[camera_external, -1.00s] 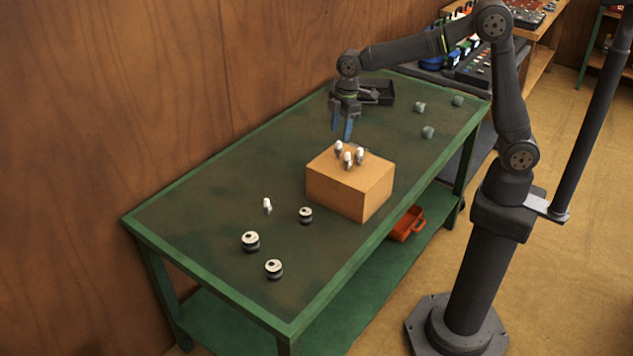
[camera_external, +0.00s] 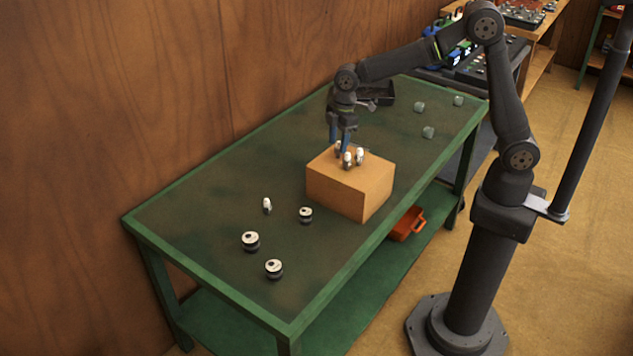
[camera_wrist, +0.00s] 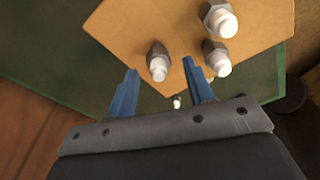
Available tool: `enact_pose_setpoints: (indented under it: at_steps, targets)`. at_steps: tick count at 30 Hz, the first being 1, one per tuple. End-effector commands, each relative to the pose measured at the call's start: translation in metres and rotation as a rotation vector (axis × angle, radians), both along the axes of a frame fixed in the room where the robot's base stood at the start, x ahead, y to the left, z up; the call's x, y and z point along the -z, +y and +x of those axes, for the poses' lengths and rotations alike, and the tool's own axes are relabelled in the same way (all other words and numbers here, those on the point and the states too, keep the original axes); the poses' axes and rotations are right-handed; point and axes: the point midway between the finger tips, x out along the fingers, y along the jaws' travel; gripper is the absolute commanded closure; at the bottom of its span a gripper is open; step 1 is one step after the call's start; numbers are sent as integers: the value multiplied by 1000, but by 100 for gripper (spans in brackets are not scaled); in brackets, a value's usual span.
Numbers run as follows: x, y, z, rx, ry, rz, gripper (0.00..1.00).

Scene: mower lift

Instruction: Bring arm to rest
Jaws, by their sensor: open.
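My gripper (camera_external: 340,146) is open and empty, pointing down at the rear edge of the orange-brown box on the table. Its two blue fingers also show in the wrist view (camera_wrist: 165,88), apart, with one spark-plug-like part in the gap beyond them. The box (camera_external: 345,192) carries three small white-topped parts with grey metal collars (camera_external: 348,160). In the wrist view the three parts stand on the box top (camera_wrist: 170,25), the nearest (camera_wrist: 158,66) just ahead of the fingers. I cannot tell whether a finger touches the box.
Several small grey-green pieces (camera_external: 428,132) lie at the far right. A black tray (camera_external: 382,93) sits behind my gripper. A red bin (camera_external: 407,223) is on the lower shelf.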

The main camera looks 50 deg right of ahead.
Motion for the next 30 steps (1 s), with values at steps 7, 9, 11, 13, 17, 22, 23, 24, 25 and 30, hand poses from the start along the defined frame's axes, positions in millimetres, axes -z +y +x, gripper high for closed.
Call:
enact_pose_setpoints:
  at_steps: [7,9,11,13,17,22,23,24,25,30]
  targets:
    - [-35,-30,-2,4,1,-1,52]
    - [-43,-42,-3,4,1,-1,52]
    - [-48,-52,-3,4,1,-1,52]
    - [-56,-64,-4,4,2,0,52]
    - [-69,-87,-6,4,1,-1,52]
    - [-87,-116,-8,4,2,0,52]
    - [-90,-121,-8,4,1,-1,52]
    - [-83,-108,-5,-11,6,-2,52]
    - [-80,-101,-4,-16,7,-3,52]
    - [-68,-69,4,-39,6,-3,52]
